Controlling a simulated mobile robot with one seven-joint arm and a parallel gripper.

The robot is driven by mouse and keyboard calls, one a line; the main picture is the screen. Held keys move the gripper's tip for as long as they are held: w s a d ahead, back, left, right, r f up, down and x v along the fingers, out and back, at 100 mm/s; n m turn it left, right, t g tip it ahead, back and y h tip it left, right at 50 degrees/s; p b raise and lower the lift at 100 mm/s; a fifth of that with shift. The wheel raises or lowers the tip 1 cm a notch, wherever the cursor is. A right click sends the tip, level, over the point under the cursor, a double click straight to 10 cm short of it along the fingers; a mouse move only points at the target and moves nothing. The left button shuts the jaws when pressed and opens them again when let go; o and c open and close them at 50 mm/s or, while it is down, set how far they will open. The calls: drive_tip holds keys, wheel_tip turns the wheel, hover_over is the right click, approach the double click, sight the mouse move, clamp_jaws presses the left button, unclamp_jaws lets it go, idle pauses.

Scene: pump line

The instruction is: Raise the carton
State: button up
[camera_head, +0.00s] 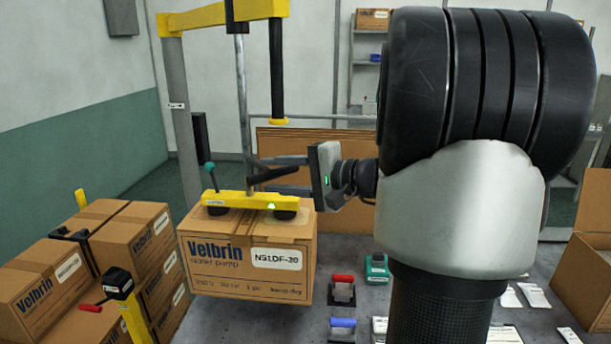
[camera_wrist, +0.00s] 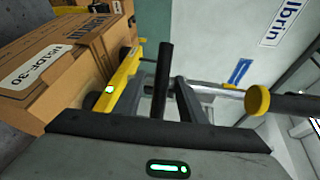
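The carton (camera_head: 240,262), a brown "Velbrin" water pump box marked N51DF-30, is upright under a yellow lifter bar (camera_head: 238,198). It also shows at the left of the wrist view (camera_wrist: 70,70). The bar's dark suction cups (camera_head: 285,213) meet the carton's top, and a small green light shows on the bar. I cannot tell whether the carton's underside touches the grey surface. My gripper (camera_head: 258,172) is beside the lifter's post, above the bar. Its fingers look apart, with the black handle (camera_wrist: 163,75) between them; a gap shows beside the handle.
A yellow overhead arm (camera_head: 215,17) on a grey post (camera_head: 182,120) stands behind the carton. Stacked cartons (camera_head: 125,240) and a yellow post with a red lever (camera_head: 122,290) are at left. Red and blue handled tools (camera_head: 342,290) lie right of the carton. An open box (camera_head: 585,275) is far right.

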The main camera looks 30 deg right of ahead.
drive_tip(key=v, duration=1.6)
drive_tip(key=shift+s+d+b, duration=0.15)
drive_tip(key=shift+s+b, duration=0.1)
drive_tip(key=shift+b, duration=0.05)
drive_tip(key=shift+r, duration=0.15)
